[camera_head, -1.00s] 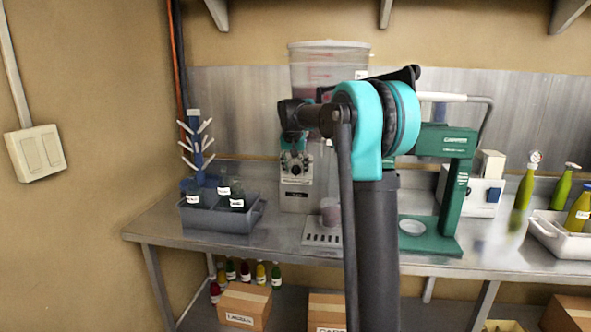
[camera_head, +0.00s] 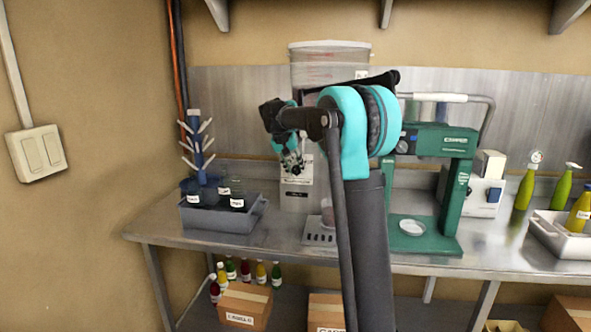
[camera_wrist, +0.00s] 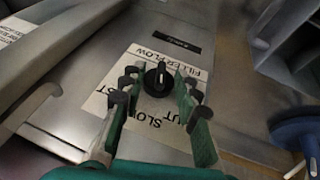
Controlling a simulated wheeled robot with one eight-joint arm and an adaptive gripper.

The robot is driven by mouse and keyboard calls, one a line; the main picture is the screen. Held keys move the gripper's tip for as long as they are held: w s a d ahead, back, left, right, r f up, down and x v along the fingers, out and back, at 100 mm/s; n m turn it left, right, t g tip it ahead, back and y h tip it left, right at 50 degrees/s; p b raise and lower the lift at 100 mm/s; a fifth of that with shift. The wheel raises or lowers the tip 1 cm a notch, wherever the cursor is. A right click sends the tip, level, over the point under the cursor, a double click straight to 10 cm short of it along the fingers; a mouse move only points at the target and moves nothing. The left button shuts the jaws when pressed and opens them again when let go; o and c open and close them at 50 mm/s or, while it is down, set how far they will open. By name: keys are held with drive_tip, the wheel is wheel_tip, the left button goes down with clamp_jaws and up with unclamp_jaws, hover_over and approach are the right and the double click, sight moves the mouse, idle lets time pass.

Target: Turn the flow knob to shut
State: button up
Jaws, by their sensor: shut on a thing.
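The flow knob (camera_wrist: 158,80) is a small round black knob with a pale pointer mark. In the wrist view its mark points to the top of the picture. It sits on a white label (camera_wrist: 135,68) that reads upside down, with "FILLER FLOW", "SLOW" and a partly hidden word ending in "UT". My gripper (camera_wrist: 158,88) has its green, black-tipped fingers on both sides of the knob and is shut on it. In the head view my gripper (camera_head: 291,160) is at the front of the grey filler machine (camera_head: 297,195); the knob is hidden there.
A clear tank (camera_head: 328,55) tops the filler. A grey crate with dark bottles (camera_head: 225,217) stands left, beside a blue bottle tree (camera_head: 196,140). A green press (camera_head: 452,190) stands close on the right. The bench front is mostly clear.

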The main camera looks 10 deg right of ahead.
drive_tip(key=h, duration=0.4)
drive_tip(key=n+g+h, duration=0.1)
drive_tip(key=shift+w+a+f+h, duration=0.1)
drive_tip(key=shift+a+f+h, duration=0.1)
drive_tip(key=shift+a+h, duration=0.2)
idle(0.4)
drive_tip(key=o, duration=1.1)
drive_tip(key=shift+o, duration=0.2)
drive_tip(key=v, duration=1.2)
drive_tip(key=shift+w, duration=0.15)
